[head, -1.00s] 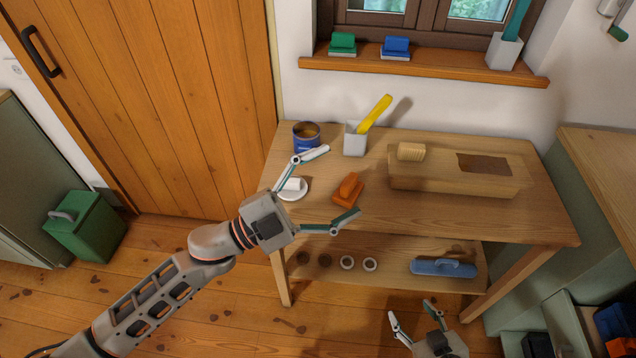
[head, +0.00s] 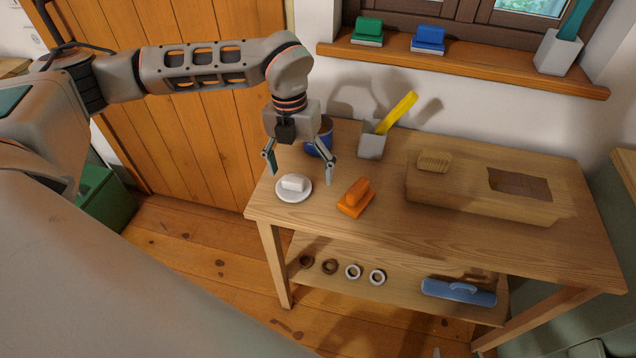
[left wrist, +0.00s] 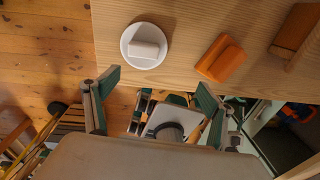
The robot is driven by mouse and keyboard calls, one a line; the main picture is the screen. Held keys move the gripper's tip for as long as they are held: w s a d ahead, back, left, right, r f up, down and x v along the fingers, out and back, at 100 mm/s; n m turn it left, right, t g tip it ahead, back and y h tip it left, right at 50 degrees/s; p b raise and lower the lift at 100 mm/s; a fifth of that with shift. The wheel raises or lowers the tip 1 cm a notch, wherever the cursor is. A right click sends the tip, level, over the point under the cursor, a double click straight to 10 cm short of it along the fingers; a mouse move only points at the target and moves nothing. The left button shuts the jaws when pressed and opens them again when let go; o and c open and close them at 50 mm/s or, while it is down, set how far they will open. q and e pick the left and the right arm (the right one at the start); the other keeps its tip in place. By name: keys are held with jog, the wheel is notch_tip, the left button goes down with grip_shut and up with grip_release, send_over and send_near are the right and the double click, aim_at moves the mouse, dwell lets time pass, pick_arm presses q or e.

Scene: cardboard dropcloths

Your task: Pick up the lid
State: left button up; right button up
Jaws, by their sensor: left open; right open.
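The lid (head: 294,192) appears to be the white round disc with a white block on its middle. It lies flat near the left front edge of the wooden workbench (head: 400,228). It also shows in the left wrist view (left wrist: 144,46). My left gripper (head: 299,173) is open and empty, above and slightly behind the lid in the head view, with its fingers pointing down. In the left wrist view my left gripper (left wrist: 160,86) has its fingertips apart, below the lid in the picture. My right gripper cannot be made out.
An orange block-handled tool (head: 356,197) lies right of the lid. A blue can (head: 321,140) stands behind, partly hidden by my left gripper. A grey holder (head: 371,143) with a yellow-handled tool and a long wooden box (head: 455,199) stand farther right.

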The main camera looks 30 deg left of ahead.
aim_at(293, 180)
pick_arm(q)
jog(key=shift+w+a+r+n+y, duration=0.15)
jog(key=shift+w+a+y, duration=0.2)
jog(key=shift+a, duration=0.3)
jog(key=shift+w+a+r+n+y, duration=0.15)
jog(key=shift+w+a, duration=0.3)
jog(key=shift+a, duration=0.15)
jog(key=f, duration=0.5)
jog(key=a+f, duration=0.1)
jog(key=f, duration=0.1)
jog(key=shift+f+b, duration=0.25)
jog(key=shift+b, duration=0.05)
jog(key=shift+d, duration=0.1)
jog(key=c, duration=1.5)
jog(key=shift+c, duration=0.9)
